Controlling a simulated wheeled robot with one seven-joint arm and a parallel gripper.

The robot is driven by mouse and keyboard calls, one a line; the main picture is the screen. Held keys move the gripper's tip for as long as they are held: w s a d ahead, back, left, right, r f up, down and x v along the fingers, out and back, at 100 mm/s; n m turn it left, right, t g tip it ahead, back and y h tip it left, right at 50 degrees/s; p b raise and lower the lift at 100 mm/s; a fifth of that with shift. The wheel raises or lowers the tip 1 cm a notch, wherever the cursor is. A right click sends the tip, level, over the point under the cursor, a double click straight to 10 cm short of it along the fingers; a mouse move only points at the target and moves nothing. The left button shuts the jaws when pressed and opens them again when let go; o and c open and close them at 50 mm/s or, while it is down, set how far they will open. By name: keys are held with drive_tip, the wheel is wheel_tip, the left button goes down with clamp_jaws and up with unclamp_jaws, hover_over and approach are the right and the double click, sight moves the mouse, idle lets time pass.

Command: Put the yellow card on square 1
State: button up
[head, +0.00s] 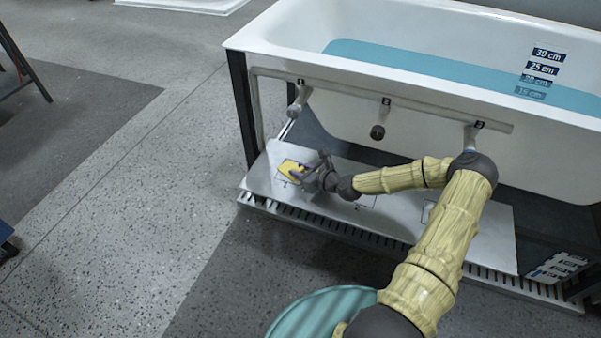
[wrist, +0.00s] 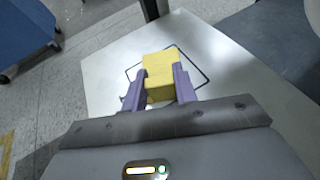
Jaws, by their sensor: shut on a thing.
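The yellow card (head: 289,168) is at the left end of the grey board under the bathtub, at my gripper's tips. In the wrist view the yellow card (wrist: 158,78) shows as a thick yellow block between the two purple fingers. My gripper (head: 303,173) is shut on it; in the wrist view the gripper (wrist: 160,85) has a finger on each side. The card overlaps a black-outlined square (wrist: 197,65) on the board, whose outline shows around it. The number of this square is mostly hidden in the wrist view. I cannot tell whether the card touches the board.
The board (head: 480,225) rests on a slatted grate (head: 385,243) under the tub (head: 400,50). Numbered hooks or knobs hang from the rail above, including a dark knob (head: 377,132). A tub leg (head: 240,105) stands just left of the board. Open floor lies to the left.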

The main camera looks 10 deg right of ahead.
drive_tip(key=shift+f, duration=0.1)
drive_tip(key=o, duration=0.9)
drive_tip(key=shift+o, duration=0.2)
drive_tip(key=shift+r, duration=0.25)
drive_tip(key=p+v, duration=0.3)
drive_tip(key=v, duration=0.9)
drive_tip(key=shift+p, duration=0.4)
